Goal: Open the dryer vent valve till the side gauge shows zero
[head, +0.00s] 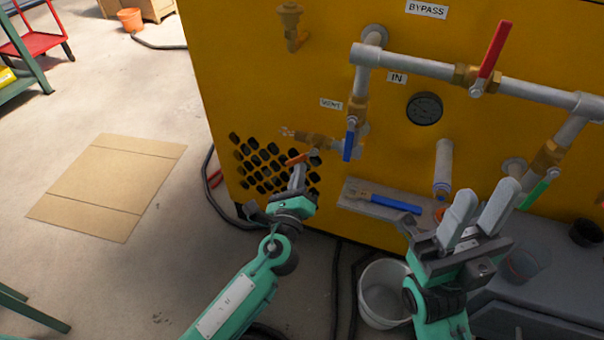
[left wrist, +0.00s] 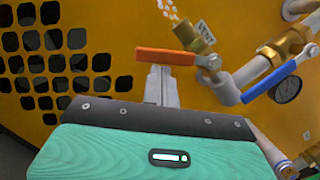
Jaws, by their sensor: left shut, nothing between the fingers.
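The vent valve has a brass body (head: 318,142) and an orange lever (head: 297,159), below a small label (head: 331,103) on the yellow panel. White specks (head: 287,132) come out of its open end; they also show in the left wrist view (left wrist: 167,10). My left gripper (head: 298,172) is shut and empty, its fingertips at the orange lever; in the left wrist view the lever (left wrist: 165,57) lies across the tips. I cannot tell whether they touch. The round dark gauge (head: 424,109) is on the panel; its needle is too small to read. My right gripper (head: 483,200) is open and empty.
Other levers are close by: blue (head: 349,145), red (head: 490,50) and green (head: 534,193). Grey pipes (head: 430,70) stand out from the panel. A blue-handled tool (head: 395,203) lies on a ledge. A white bucket (head: 383,295) and hoses are below. Cardboard (head: 110,187) lies on the floor.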

